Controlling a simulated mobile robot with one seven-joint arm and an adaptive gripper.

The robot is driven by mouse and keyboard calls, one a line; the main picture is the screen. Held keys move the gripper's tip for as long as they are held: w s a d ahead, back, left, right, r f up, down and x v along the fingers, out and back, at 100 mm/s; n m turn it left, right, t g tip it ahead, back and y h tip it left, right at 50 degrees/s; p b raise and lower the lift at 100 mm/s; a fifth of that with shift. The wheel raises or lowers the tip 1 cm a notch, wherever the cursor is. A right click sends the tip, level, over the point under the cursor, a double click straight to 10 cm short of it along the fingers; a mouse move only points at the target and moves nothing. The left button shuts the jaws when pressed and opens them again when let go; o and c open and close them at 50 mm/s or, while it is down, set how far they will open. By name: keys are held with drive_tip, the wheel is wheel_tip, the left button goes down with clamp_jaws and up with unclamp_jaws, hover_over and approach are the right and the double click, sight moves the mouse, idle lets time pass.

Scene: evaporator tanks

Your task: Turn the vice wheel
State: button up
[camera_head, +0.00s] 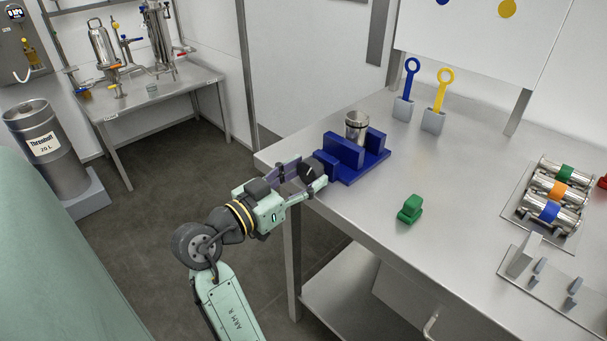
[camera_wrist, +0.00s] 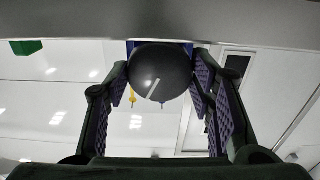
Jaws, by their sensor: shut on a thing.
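The blue vice (camera_head: 343,149) stands at the left edge of the steel table, with a steel cup (camera_head: 356,128) between its jaws. The vice wheel (camera_wrist: 160,72) is a dark round knob with a white line that slants up to the right in the wrist view. My gripper (camera_head: 309,175) reaches in from the left at the table edge, by the vice's near left end. In the wrist view its purple-padded fingers lie on both sides of the wheel and are shut on it. In the head view the fingers mostly hide the wheel.
A green object (camera_head: 410,208) stands on the table right of the vice. Blue (camera_head: 411,75) and yellow (camera_head: 440,90) ring-handled tools stand in grey blocks behind. Banded steel cylinders (camera_head: 557,190) lie on a tray at the right. The table between is clear.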

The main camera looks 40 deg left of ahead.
drive_tip(key=n+p, duration=0.1)
drive_tip(key=n, duration=0.1)
drive_tip(key=shift+n, duration=0.4)
drive_tip(key=shift+f+n, duration=0.1)
drive_tip(key=shift+n, duration=0.4)
drive_tip(key=o, duration=1.1)
drive_tip(key=shift+o, duration=0.3)
drive_tip(key=shift+f, duration=0.1)
drive_tip(key=shift+s, duration=0.1)
drive_tip(key=shift+a, duration=0.1)
drive_tip(key=s, duration=0.7)
drive_tip(key=shift+s+r, duration=0.3)
drive_tip(key=shift+s, duration=0.1)
drive_tip(key=shift+a, duration=0.1)
